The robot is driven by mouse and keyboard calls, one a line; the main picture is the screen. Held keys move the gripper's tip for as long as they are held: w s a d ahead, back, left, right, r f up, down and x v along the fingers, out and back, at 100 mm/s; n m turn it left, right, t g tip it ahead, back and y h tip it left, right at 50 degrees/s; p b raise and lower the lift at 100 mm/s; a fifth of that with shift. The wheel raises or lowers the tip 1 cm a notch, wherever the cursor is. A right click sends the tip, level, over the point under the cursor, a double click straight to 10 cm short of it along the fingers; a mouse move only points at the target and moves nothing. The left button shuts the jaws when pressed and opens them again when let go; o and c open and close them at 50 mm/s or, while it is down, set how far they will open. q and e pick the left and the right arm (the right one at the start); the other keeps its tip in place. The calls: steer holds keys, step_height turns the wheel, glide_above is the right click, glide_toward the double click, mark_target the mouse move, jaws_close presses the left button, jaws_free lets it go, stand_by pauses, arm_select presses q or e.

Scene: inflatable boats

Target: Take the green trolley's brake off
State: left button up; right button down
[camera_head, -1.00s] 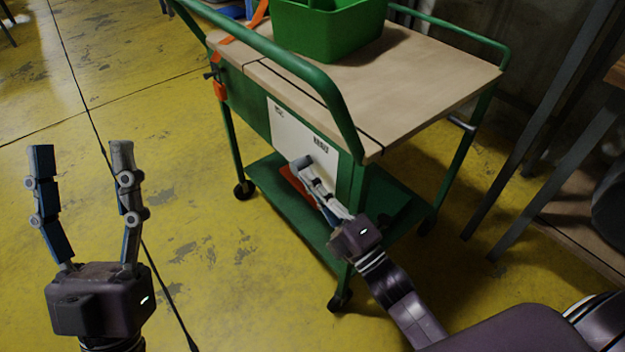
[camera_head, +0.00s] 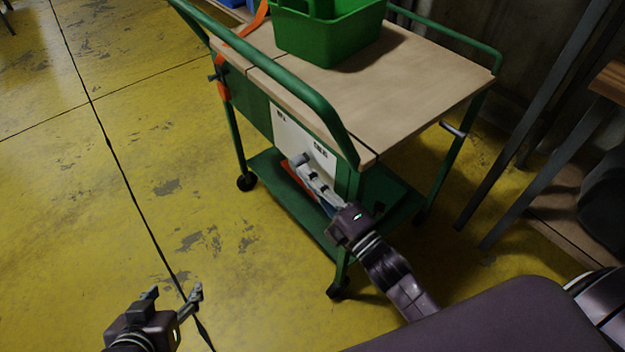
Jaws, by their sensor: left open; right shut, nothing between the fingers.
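The green trolley (camera_head: 342,108) stands in the middle of the view, with a wooden top, green tube frame and black castors. On its side is a white panel (camera_head: 290,133) with two small dark labels, too small to read. My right gripper (camera_head: 304,164) is shut, its fingers at the lower part of this panel. I cannot tell whether they touch it. The gripper hides part of the panel, and I cannot make out a brake lever there. My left gripper (camera_head: 174,291) is open and empty, low at the left over the floor, apart from the trolley.
A green tub (camera_head: 330,40) stands on the trolley's top. An orange strap (camera_head: 222,78) hangs at the trolley's left corner. The green push handle (camera_head: 290,85) slants above the white panel. Dark table legs (camera_head: 545,165) stand at the right. The yellow floor at left is clear.

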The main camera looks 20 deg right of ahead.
arm_select(q)
steer(key=shift+s+a+f+g+y+p, duration=0.35)
steer(key=shift+s+a+f+g+p, duration=0.7)
steer(key=shift+s, duration=1.75)
steer(key=shift+s+a+f+g+y+p, duration=0.1)
steer(key=shift+s+a+g+y+p, duration=0.45)
steer(key=shift+s+g, duration=1.65)
arm_select(e)
steer(key=shift+w+a+r+g+h+p, duration=0.2)
steer(key=shift+w+r+g+h+p, duration=0.1)
steer(key=shift+w+r+g+p, duration=0.4)
arm_select(q)
steer(key=s+x, duration=0.1)
steer(key=x, duration=0.5)
steer(key=shift+f+t+p, duration=0.35)
steer(key=shift+f+p, duration=0.05)
steer(key=shift+f, duration=0.1)
arm_select(e)
steer(key=shift+w+a+r, duration=0.1)
steer(key=shift+w+r, duration=0.05)
arm_select(q)
steer(key=shift+d+f, duration=0.1)
